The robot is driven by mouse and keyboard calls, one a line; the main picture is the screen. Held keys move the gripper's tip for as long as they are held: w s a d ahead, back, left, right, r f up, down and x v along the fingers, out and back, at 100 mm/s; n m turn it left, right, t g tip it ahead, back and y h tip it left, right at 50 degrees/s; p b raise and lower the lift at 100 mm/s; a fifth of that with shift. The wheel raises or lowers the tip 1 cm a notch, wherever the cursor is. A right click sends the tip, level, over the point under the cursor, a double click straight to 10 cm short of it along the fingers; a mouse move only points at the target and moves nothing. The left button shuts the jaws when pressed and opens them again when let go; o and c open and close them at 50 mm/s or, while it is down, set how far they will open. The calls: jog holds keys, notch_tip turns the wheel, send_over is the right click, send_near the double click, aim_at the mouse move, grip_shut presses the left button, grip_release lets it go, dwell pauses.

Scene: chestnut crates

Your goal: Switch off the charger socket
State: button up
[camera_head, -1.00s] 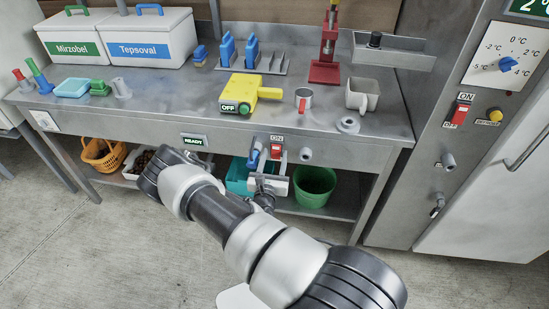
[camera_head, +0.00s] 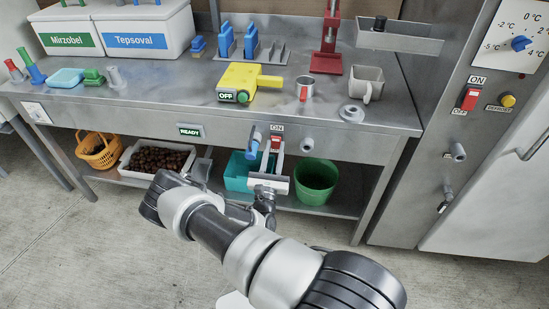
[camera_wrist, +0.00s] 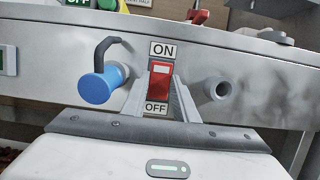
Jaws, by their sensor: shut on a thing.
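The red rocker switch (camera_wrist: 160,80) of the charger socket sits on the front of the metal bench, between an ON label above and an OFF label below. It also shows in the head view (camera_head: 275,143). I cannot tell for sure which way the rocker is tipped. My gripper (camera_wrist: 159,92) is at the switch, one finger on each side, shut on it. It also shows low in front of the bench in the head view (camera_head: 272,160). A blue plug (camera_wrist: 98,86) with a dark cable sits left of the switch. A READY display (camera_head: 190,130) is farther left.
A grey round knob (camera_wrist: 219,89) sticks out right of the switch. Below are a teal bin (camera_head: 236,172), a green bucket (camera_head: 316,180) and a crate of chestnuts (camera_head: 128,172). A yellow device (camera_head: 238,82) reading OFF stands on the bench top.

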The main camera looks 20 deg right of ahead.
jog(key=shift+f, duration=0.1)
dwell(0.3)
jog(key=o, duration=1.1)
jog(key=shift+c, duration=0.2)
jog(key=v, duration=1.7)
jog(key=shift+f+p, duration=0.4)
jog(key=shift+f, duration=0.05)
